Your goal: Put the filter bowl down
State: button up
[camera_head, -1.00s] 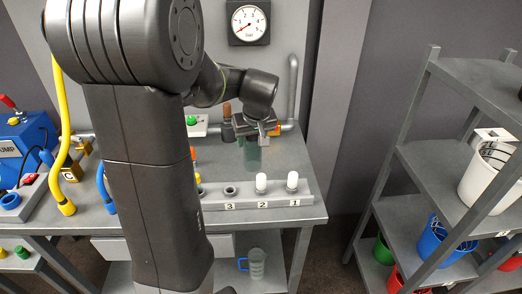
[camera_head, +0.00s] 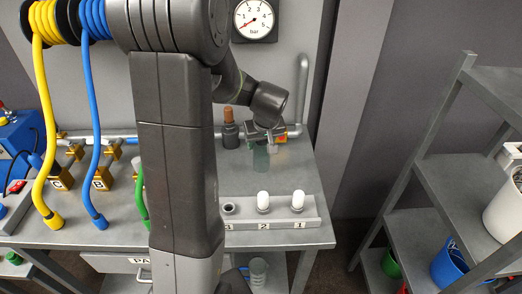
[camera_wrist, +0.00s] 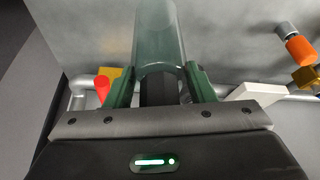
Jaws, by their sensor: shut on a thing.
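The filter bowl is a dark green, see-through cup. In the wrist view the filter bowl (camera_wrist: 160,45) stands out between the two green fingers of my gripper (camera_wrist: 160,78), which is shut on it. In the head view the bowl (camera_head: 261,160) hangs below my gripper (camera_head: 264,143) over the back right of the grey bench (camera_head: 290,178). I cannot tell whether its bottom touches the bench top.
A grey rack (camera_head: 318,212) with numbered places stands at the bench's front, with white cartridges at 1 and 2. A dark brown-topped bottle (camera_head: 229,133) stands just left of my gripper.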

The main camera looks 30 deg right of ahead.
aim_at(261, 150)
jog(key=shift+f, duration=1.75)
jog(key=shift+f, duration=0.2)
jog(key=o, duration=0.9)
jog(key=shift+r, duration=0.1)
jog(key=shift+o, duration=0.2)
jog(key=shift+s+r, duration=0.1)
jog(key=shift+r, duration=0.35)
jog(key=v, duration=1.1)
jog(key=shift+r+b, duration=0.2)
jog(key=shift+b, duration=0.2)
jog(key=shift+s, duration=0.1)
